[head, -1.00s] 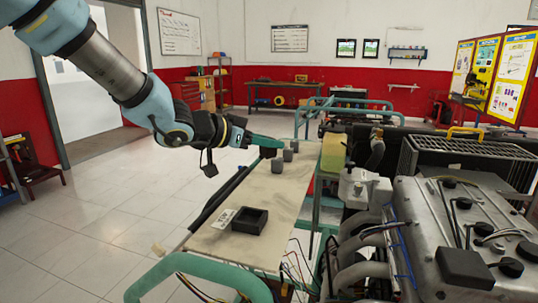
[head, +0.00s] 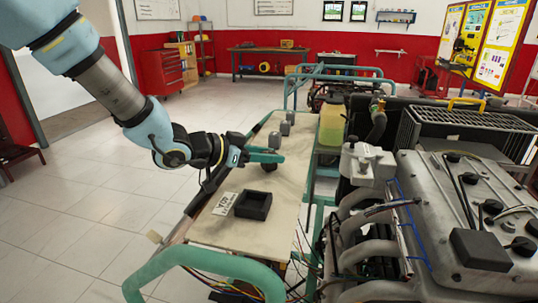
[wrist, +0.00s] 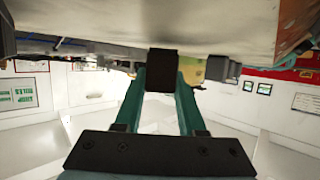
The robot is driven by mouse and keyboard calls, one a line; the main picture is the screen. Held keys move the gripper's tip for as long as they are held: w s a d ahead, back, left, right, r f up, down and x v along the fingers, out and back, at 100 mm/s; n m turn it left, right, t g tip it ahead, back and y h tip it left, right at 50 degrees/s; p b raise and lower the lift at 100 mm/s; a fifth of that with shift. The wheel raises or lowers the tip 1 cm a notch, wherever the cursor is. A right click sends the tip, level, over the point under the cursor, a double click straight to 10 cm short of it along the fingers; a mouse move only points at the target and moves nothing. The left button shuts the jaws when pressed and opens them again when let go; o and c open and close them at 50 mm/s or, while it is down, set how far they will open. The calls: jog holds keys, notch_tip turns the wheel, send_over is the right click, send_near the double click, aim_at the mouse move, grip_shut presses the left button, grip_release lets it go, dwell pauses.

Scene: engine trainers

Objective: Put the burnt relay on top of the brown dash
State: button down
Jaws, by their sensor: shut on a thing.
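My gripper (head: 268,156) is shut on a small black block, the burnt relay (head: 269,168), seen just below the teal fingers. In the wrist view, the relay (wrist: 162,63) sits between the fingertips. It is over the long tan panel (head: 222,232), the only surface here that looks like the brown dash; whether they touch I cannot tell. An open black square tray (head: 254,205) sits on the panel's near part, nearer than the relay. The relay's underside is hidden.
Several grey blocks (head: 274,139) stand in a row on the panel beyond my gripper. A white label card (head: 224,204) lies left of the tray. The grey engine (head: 450,210) and a yellowish reservoir (head: 332,122) stand to the right. A green tube rail (head: 205,262) crosses in front.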

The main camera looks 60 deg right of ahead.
jog(key=shift+f, duration=0.25)
jog(key=shift+s+a+f+b, duration=0.1)
jog(key=shift+a+f+b, duration=0.2)
jog(key=shift+f+b, duration=0.35)
jog(key=c, duration=0.5)
grip_release()
jog(key=shift+f, duration=0.3)
jog(key=shift+a, duration=0.1)
jog(key=shift+r, duration=0.15)
jog(key=v, duration=0.4)
jog(key=r+v, duration=0.1)
jog(key=v, duration=0.7)
jog(key=shift+d+r+b, duration=0.3)
